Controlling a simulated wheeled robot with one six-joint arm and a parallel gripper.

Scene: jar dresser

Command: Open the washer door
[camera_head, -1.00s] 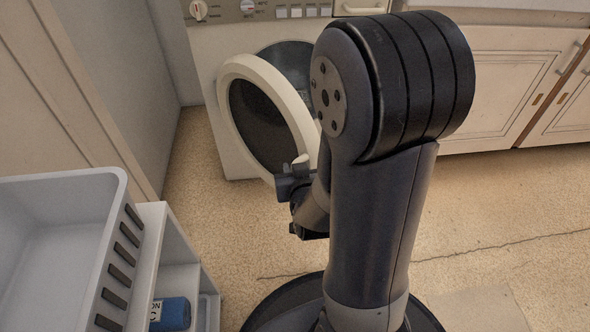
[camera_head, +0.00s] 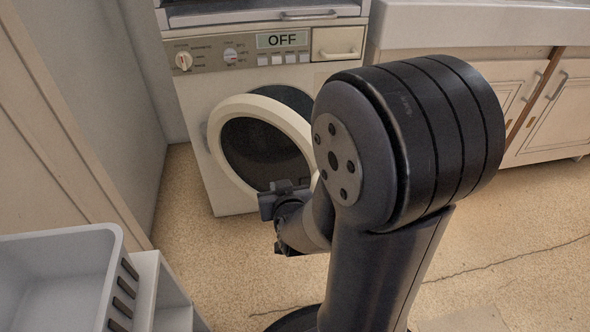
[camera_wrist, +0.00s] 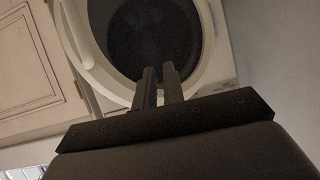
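The washer (camera_head: 200,130) is white, with a panel display reading OFF. Its round door (camera_head: 226,185) has a cream ring and dark glass. The door stands ajar, swung out from the body, with the dark opening (camera_head: 290,98) showing behind its upper right. In the wrist view, the two fingers (camera_wrist: 159,70) are close together with a narrow gap, in front of the door ring (camera_wrist: 218,65). No handle shows between them. Whether they touch the door is unclear. My arm hides part of the washer.
A grey-white basket (camera_head: 60,260) on a white shelf unit (camera_head: 145,285) stands at the lower left. Cream cabinets (camera_head: 545,110) are at the right. A wall (camera_head: 110,90) stands left of the washer. Bare floor (camera_head: 190,225) lies in front of the washer.

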